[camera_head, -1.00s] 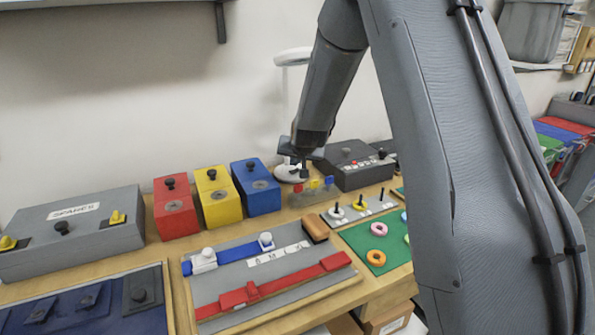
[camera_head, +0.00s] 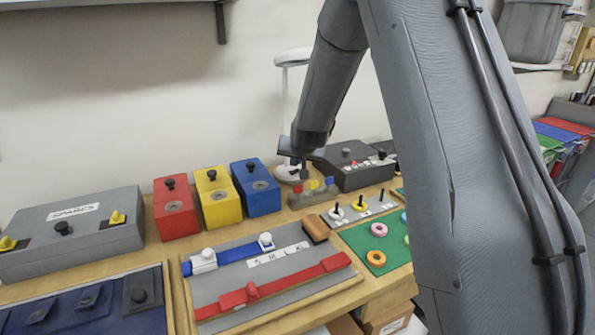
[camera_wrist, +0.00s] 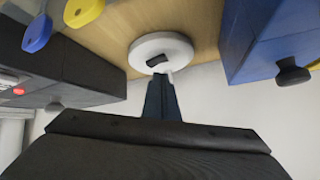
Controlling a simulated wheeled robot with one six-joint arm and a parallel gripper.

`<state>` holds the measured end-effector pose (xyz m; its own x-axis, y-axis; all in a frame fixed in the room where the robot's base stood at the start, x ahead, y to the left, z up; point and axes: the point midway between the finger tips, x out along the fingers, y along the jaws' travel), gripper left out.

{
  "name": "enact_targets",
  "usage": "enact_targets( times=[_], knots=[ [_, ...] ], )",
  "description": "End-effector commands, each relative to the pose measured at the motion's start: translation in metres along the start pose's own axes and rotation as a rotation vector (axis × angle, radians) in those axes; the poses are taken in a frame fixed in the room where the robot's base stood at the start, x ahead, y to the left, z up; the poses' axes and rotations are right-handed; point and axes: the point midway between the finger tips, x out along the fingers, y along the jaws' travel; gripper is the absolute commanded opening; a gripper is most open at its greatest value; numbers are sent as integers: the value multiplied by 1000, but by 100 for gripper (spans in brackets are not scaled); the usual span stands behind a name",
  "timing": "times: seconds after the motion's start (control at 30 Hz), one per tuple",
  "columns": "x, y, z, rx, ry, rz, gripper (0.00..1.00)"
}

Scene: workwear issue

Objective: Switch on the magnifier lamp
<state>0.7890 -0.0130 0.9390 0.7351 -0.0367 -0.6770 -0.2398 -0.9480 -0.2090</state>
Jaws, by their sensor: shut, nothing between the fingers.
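The magnifier lamp (camera_head: 293,57) stands against the wall behind the bench, its white ring head up high on a thin post. Its round white base (camera_head: 285,174) is partly hidden behind my gripper. In the wrist view the base (camera_wrist: 178,43) is a white disc with a small black switch (camera_wrist: 156,61) on it. My gripper (camera_head: 304,176) points down just by the base, its fingers shut and empty. In the wrist view the fingertips (camera_wrist: 160,76) end close to the switch; I cannot tell whether they touch it.
A blue box (camera_head: 257,188) with a black knob stands left of the base. A dark grey box (camera_head: 350,177) stands to the right. Small coloured tags (camera_head: 315,185) are in front, close to my gripper. Boards and trays cover the front of the bench.

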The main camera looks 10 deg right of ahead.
Motion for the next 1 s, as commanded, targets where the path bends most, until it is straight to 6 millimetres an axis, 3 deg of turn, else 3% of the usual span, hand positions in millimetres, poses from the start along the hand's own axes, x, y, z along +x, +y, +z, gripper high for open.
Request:
enact_targets(
  times=[1.0],
  knots=[
    [6,4,5,0,0,0,0]
  ],
)
